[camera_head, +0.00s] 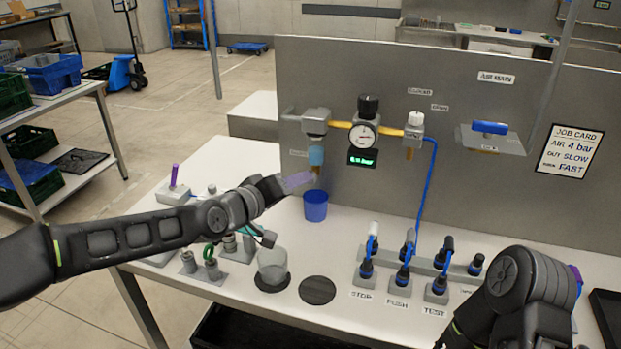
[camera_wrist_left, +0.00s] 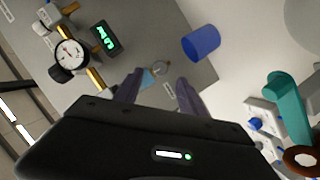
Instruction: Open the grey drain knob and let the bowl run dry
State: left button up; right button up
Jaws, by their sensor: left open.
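The light blue filter bowl (camera_head: 316,155) hangs under a grey block at the left of the panel's air line. The small grey drain knob (camera_wrist_left: 160,68) shows beyond my left fingertips in the wrist view, beside part of the bowl (camera_wrist_left: 147,78). In the head view the knob is mostly hidden by my gripper. My left gripper (camera_head: 308,178) is just below the bowl; in the wrist view its jaws (camera_wrist_left: 158,86) are open with nothing held. I cannot tell whether a finger touches the knob. Only a purple part of my right gripper (camera_head: 576,277) shows behind its arm.
A blue cup (camera_head: 315,205) stands on the table below the bowl. A gauge (camera_head: 363,135) and a green display (camera_head: 362,157) are to the right. A clear beaker (camera_head: 272,266), a black disc (camera_head: 317,290) and several hose couplings (camera_head: 400,280) occupy the front.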

aim_at(310, 184)
pick_arm(q)
jog(key=p+x, duration=0.1)
jog(key=x, duration=0.6)
jog(key=shift+d, duration=0.1)
jog(key=shift+c, duration=0.6)
grip_shut()
